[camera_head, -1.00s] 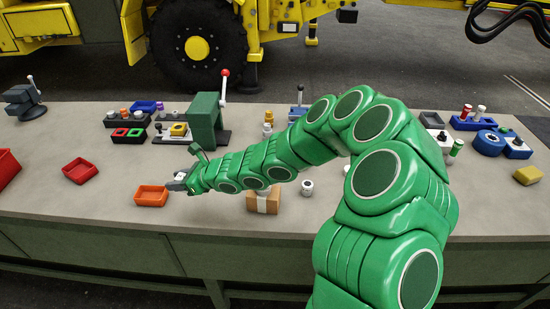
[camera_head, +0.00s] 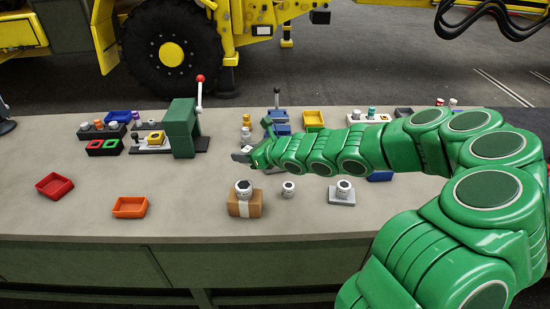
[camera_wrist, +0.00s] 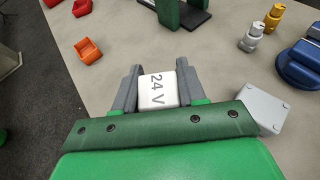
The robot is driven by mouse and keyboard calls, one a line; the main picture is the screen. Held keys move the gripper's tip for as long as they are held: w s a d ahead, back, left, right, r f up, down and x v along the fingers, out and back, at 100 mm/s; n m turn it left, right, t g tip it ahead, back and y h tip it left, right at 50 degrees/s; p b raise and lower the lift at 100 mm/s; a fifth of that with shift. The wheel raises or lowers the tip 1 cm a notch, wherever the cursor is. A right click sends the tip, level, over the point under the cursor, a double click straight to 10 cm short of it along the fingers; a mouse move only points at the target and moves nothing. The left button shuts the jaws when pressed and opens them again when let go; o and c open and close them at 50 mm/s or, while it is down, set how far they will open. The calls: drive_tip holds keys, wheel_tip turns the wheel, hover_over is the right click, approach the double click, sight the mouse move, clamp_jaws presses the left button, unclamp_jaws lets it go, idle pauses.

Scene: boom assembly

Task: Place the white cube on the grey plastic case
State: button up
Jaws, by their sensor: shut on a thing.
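My gripper (camera_wrist: 157,84) is shut on the white cube (camera_wrist: 157,92), which carries the marking "24 V" and sits between the two grey fingers in the wrist view. In the head view my gripper (camera_head: 242,156) is over the middle of the bench, pointing left, and the cube is hard to make out there. A light grey box (camera_wrist: 263,108) with small corner screws, likely the grey plastic case, lies on the bench to the right of my gripper in the wrist view. Its top looks bare. I cannot make it out in the head view, where my arm may hide it.
A cardboard box (camera_head: 245,207) with a round part on it stands in front. Red (camera_head: 54,186) and orange (camera_head: 130,208) trays lie left. A green press (camera_head: 182,128) and blue vise (camera_head: 280,122) stand behind. The bench between the trays and cardboard box is clear.

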drive_tip(key=w+d+r+m+t+h, duration=0.1)
drive_tip(key=d+r+m+t+h, duration=0.15)
drive_tip(key=d, duration=0.85)
drive_tip(key=shift+n+g+y, duration=0.25)
drive_tip(key=shift+y, duration=0.1)
drive_tip(key=w+f, duration=0.3)
drive_tip(key=w, duration=0.1)
drive_tip(key=w+a+f, duration=0.1)
drive_tip(key=w+f, duration=0.2)
drive_tip(key=w, duration=0.1)
drive_tip(key=w+a+f, duration=0.1)
drive_tip(key=w+f, duration=0.1)
drive_tip(key=w, duration=0.3)
drive_tip(key=shift+w+a+f, duration=0.1)
drive_tip(key=shift+a+f, duration=0.1)
drive_tip(key=shift+f, duration=0.2)
drive_tip(key=shift+w+a+f, duration=0.1)
drive_tip(key=shift+w+f, duration=0.2)
drive_tip(key=shift+f, duration=1.65)
drive_tip(key=shift+f, duration=0.1)
drive_tip(key=o, duration=1.1)
drive_tip(key=shift+c, duration=0.2)
